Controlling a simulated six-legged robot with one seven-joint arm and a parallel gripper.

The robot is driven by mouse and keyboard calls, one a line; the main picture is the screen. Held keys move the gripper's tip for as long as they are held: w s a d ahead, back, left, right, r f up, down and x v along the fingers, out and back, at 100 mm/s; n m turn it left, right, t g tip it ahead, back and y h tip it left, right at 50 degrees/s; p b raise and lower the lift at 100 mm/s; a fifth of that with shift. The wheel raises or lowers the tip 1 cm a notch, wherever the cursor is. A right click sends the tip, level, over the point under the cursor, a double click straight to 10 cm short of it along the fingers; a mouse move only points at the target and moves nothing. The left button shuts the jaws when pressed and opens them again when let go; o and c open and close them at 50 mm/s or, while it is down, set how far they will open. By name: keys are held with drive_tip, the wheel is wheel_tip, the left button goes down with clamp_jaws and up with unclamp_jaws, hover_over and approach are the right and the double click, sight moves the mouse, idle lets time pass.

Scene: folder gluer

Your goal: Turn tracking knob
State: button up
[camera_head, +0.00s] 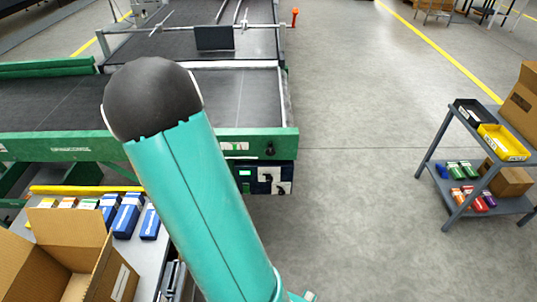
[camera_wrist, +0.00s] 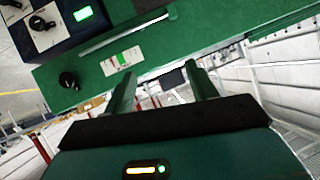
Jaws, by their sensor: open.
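A black knob (camera_wrist: 69,80) sits on the green side rail (camera_wrist: 160,52) of the machine, left of a small label in the wrist view. In the head view the knob (camera_head: 270,150) is at the right end of the rail, above the control box (camera_head: 265,178). Two black switches on white plates (camera_wrist: 42,25) show on that box at the top left of the wrist view. My gripper (camera_wrist: 160,71) is open and empty, its fingers to the right of the knob and apart from it. In the head view my arm hides the gripper.
A bench with blue boxes (camera_head: 127,214) and an open carton (camera_head: 68,252) stands at the lower left. The floor (camera_head: 350,170) between machine and cart is clear.

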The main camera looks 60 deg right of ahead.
drive_tip(key=s+d+f+m+h, duration=0.1)
drive_tip(key=s+d+f+h, duration=0.2)
drive_tip(key=s+d+f, duration=0.35)
drive_tip(key=h, duration=0.4)
approach(271, 153)
drive_tip(key=shift+n, duration=0.4)
drive_tip(key=x, duration=0.9)
drive_tip(key=shift+w+d, duration=0.1)
drive_tip(key=shift+w, duration=0.05)
drive_tip(key=shift+c, duration=0.5)
drive_tip(key=c, duration=0.8)
drive_tip(key=n, duration=0.5)
drive_tip(key=shift+f+n, duration=0.1)
drive_tip(key=shift+n, duration=0.2)
drive_tip(key=shift+c, duration=0.2)
drive_tip(key=o, duration=0.9)
drive_tip(key=shift+o, duration=0.2)
